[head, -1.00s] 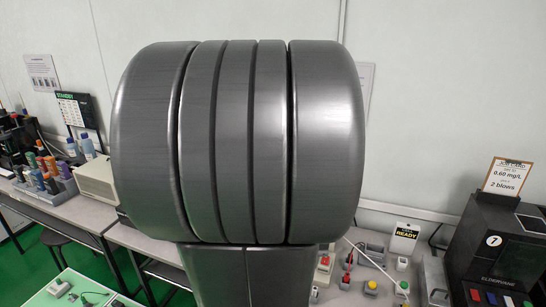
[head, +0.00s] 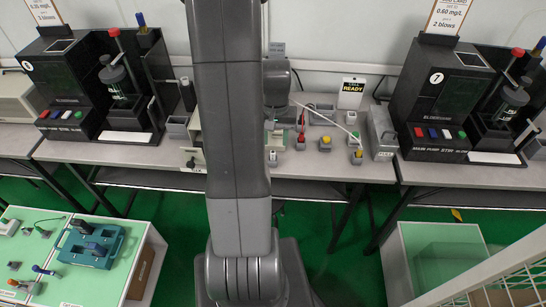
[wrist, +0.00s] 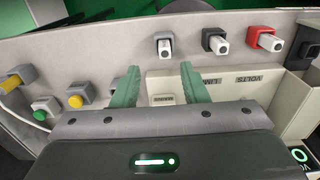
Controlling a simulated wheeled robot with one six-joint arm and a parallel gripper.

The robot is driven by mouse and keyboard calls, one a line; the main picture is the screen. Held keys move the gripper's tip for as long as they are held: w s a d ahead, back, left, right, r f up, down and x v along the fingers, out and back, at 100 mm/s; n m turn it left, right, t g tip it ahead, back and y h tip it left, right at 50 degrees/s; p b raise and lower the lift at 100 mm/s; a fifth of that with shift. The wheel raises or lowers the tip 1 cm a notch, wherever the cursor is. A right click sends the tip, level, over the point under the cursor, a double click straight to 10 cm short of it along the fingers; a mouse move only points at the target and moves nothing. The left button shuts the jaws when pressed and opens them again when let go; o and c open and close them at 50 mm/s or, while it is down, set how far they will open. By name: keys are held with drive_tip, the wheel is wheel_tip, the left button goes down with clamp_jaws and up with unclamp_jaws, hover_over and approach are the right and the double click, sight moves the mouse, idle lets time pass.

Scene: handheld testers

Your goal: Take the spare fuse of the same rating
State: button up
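My gripper (wrist: 160,76) is open in the wrist view, its two green fingers apart with nothing between them. They are over or beside a cream tester case (wrist: 225,86) with small dark labels upside down in this view. Beyond the fingertips are a grey block with a white peg (wrist: 165,46), a black block with a white peg (wrist: 215,40) and a red block with a white peg (wrist: 265,40). I cannot tell which, if any, is a fuse, and no rating is readable. In the head view my arm hides the gripper; part of a cream case (head: 196,150) shows left of it.
Yellow and green buttons (wrist: 40,115) are at the wrist view's left. In the head view, small coloured blocks (head: 325,144) and a READY sign (head: 352,93) stand right of my arm. Black machines (head: 436,100) flank the bench. A blue case (head: 90,245) lies on the lower left table.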

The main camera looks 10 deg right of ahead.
sight(273, 152)
drive_tip(key=shift+s+a+f, duration=0.1)
drive_tip(key=shift+a+f, duration=0.1)
drive_tip(key=shift+f, duration=1.25)
drive_tip(key=shift+a+f, duration=0.15)
drive_tip(key=shift+f, duration=1.3)
clamp_jaws()
